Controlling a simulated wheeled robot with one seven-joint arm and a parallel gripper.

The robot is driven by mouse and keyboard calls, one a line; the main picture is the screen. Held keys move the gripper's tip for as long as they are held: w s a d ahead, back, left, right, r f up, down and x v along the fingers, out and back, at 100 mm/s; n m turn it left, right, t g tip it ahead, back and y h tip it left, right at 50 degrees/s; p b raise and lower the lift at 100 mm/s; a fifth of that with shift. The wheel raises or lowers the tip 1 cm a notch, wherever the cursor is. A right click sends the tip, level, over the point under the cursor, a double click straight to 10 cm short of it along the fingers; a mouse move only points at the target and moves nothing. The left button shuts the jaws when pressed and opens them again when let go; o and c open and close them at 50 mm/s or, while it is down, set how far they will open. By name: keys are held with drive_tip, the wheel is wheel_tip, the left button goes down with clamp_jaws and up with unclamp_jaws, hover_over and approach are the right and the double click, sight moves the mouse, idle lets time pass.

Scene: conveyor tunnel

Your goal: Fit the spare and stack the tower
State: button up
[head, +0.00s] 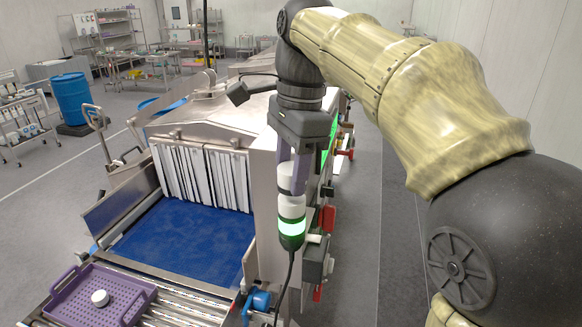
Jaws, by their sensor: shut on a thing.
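The signal tower (291,212) stands upright at the near corner of the steel machine. It has a white section above a lit green section (291,231) and a dark base. My gripper (292,184) points down over the tower, its grey-purple fingers shut on a white cylindrical piece (285,180). The piece is in line with the tower top, with a thin dark band between them. I cannot tell whether it is seated or just touching. A small white round piece (100,297) lies in the purple perforated tray (70,310) at lower left.
The steel tunnel (215,115) with white strip curtains stands left of my gripper, over a blue belt (185,240). Steel rollers (185,308) run in front. Red and black fittings (327,218) and a dark cable are close by the tower. A blue barrel (70,98) is far left.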

drive_tip(key=shift+f+b, duration=0.6)
drive_tip(key=shift+f, duration=0.4)
drive_tip(key=o, duration=1.5)
drive_tip(key=shift+r, duration=0.2)
drive_tip(key=r+p, duration=0.1)
drive_tip(key=r, duration=0.2)
drive_tip(key=r+p, duration=0.1)
drive_tip(key=r, duration=0.2)
drive_tip(key=d+r+p, duration=0.1)
drive_tip(key=r, duration=0.3)
drive_tip(key=shift+w+r, duration=0.1)
drive_tip(key=shift+w, duration=0.2)
drive_tip(key=shift+r+p, duration=0.35)
drive_tip(key=shift+r, duration=0.05)
drive_tip(key=shift+s+d+r+p, duration=0.1)
drive_tip(key=shift+d+r+p, duration=0.1)
drive_tip(key=shift+r+p, duration=0.15)
